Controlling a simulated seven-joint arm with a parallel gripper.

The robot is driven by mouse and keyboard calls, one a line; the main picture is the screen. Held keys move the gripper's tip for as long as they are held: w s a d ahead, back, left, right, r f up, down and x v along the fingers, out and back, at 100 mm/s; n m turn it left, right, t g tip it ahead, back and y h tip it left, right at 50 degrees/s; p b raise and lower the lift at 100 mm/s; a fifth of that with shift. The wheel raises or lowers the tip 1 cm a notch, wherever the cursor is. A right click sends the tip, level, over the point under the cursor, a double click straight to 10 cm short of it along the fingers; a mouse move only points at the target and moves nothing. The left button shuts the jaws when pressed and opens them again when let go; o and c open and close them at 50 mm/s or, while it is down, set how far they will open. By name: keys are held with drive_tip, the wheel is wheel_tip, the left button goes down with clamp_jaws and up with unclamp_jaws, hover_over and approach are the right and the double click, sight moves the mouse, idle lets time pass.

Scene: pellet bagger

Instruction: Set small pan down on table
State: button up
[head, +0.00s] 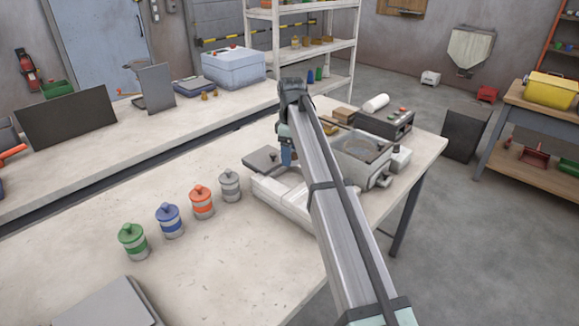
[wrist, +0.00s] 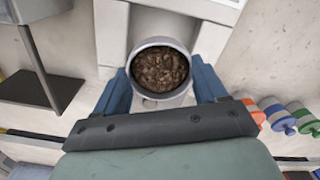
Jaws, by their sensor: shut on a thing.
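The small pan (wrist: 160,43) is a round grey cup filled with brown pellets, seen from above in the wrist view. My gripper (wrist: 160,88) is shut on it, with a blue finger on each side. In the head view my gripper (head: 287,152) points down beside the white apparatus, and the pan cannot be made out there. In the wrist view the pan overlaps a white apparatus (wrist: 112,35); I cannot tell whether they touch. The table (head: 215,262) is pale, with bare surface at its front and left.
Green (head: 132,241), blue (head: 169,220), orange (head: 202,202) and grey (head: 230,185) lidded canisters stand in a row left of the white apparatus (head: 285,200). A machine with a clear cover (head: 365,160) stands right of my arm. A grey panel (head: 108,305) lies at the front left.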

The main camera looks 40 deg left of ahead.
drive_tip(key=s+a+r, duration=0.1)
drive_tip(key=s+a, duration=0.1)
drive_tip(key=s, duration=0.2)
drive_tip(key=n, duration=0.5)
hover_over(264, 234)
wheel_tip(264, 234, down, 4)
drive_tip(key=shift+w+f, duration=0.1)
drive_tip(key=shift+f, duration=4.9)
drive_tip(key=shift+f, duration=0.15)
drive_tip(key=o, duration=1)
wheel_tip(264, 234, up, 12)
drive_tip(key=shift+r, duration=0.15)
